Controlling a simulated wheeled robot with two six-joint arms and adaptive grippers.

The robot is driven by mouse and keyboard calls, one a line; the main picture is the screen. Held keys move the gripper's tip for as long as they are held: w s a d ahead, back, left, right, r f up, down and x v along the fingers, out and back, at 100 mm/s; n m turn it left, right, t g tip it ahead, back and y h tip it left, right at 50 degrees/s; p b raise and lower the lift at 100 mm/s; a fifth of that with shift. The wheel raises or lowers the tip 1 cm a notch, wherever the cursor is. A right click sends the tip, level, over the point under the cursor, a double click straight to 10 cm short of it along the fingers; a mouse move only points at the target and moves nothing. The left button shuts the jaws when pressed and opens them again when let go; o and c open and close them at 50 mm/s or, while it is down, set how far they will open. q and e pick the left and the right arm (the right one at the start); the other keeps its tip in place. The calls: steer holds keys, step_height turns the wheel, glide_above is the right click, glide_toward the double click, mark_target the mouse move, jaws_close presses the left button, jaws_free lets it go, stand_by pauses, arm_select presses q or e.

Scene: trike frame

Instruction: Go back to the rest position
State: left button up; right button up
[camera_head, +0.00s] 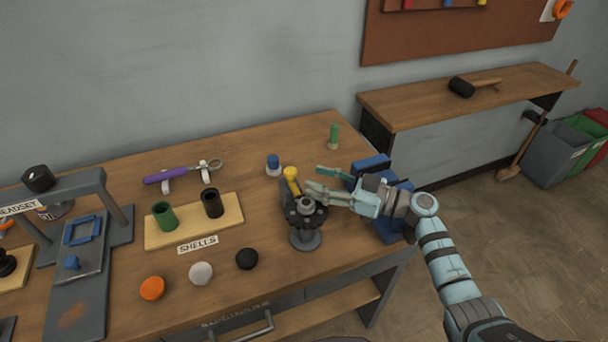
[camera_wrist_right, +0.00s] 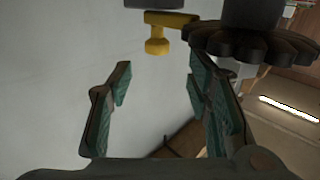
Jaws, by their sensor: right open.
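My right gripper (camera_head: 322,180) reaches in from the right over the right part of the workbench (camera_head: 130,180). Its fingers are apart with nothing between them. In the right wrist view the two green-padded fingers of the right gripper (camera_wrist_right: 158,90) stand wide apart. A dark stand with a notched black top (camera_head: 305,222) is just left of and below the gripper. The notched black part also shows in the right wrist view (camera_wrist_right: 250,45), beyond the right finger. A yellow-topped piece (camera_head: 291,174) is behind the stand, and yellow also shows in the wrist view (camera_wrist_right: 157,42). My left gripper is not in view.
Blue blocks (camera_head: 388,226) lie beneath my right arm near the bench's right edge. A green-topped item (camera_head: 334,135) and a blue-topped one (camera_head: 273,164) stand behind. A wooden SHELLS board (camera_head: 175,233) holds two cups. A grey headset fixture (camera_head: 85,262) is left. A wall shelf (camera_head: 430,108) is at right.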

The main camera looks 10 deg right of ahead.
steer(key=shift+v, duration=1.1)
steer(key=shift+a, duration=0.1)
